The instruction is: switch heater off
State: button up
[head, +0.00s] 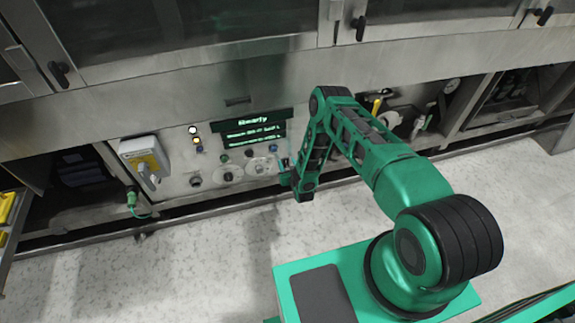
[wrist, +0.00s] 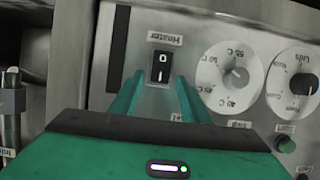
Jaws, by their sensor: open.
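The heater switch (wrist: 161,67) is a small black rocker with a white O and a white I, set in the grey metal panel. Its "Heater" label (wrist: 165,39) shows upside down in the wrist view. My gripper (wrist: 157,80) is open, with its two green fingers pointing at the switch, one to each side of its lower end. I cannot tell whether the fingertips touch the panel, nor which way the rocker is tipped. In the head view my gripper (head: 287,181) is at the right end of the control panel, and my arm makes the switch hard to make out there.
A temperature dial (wrist: 232,77) sits right of the switch in the wrist view, with a second dial (wrist: 303,84) beyond it. A green button (wrist: 285,145) is below them. In the head view a lit display (head: 252,132) and a grey box (head: 146,158) are on the panel. The floor in front is clear.

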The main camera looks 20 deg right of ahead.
jog(key=c, duration=1.1)
jog(key=shift+o, duration=0.2)
jog(key=shift+s+f+t, duration=0.2)
jog(key=shift+f+t, duration=0.15)
jog(key=shift+t, duration=0.25)
jog(key=shift+s+f+t, duration=0.15)
jog(key=shift+f+t, duration=0.1)
jog(key=shift+t, duration=0.65)
jog(key=shift+s+f+t, duration=0.15)
jog(key=shift+f+t, duration=0.1)
jog(key=shift+t, duration=0.65)
jog(key=o, duration=1.1)
jog(key=shift+c, duration=0.2)
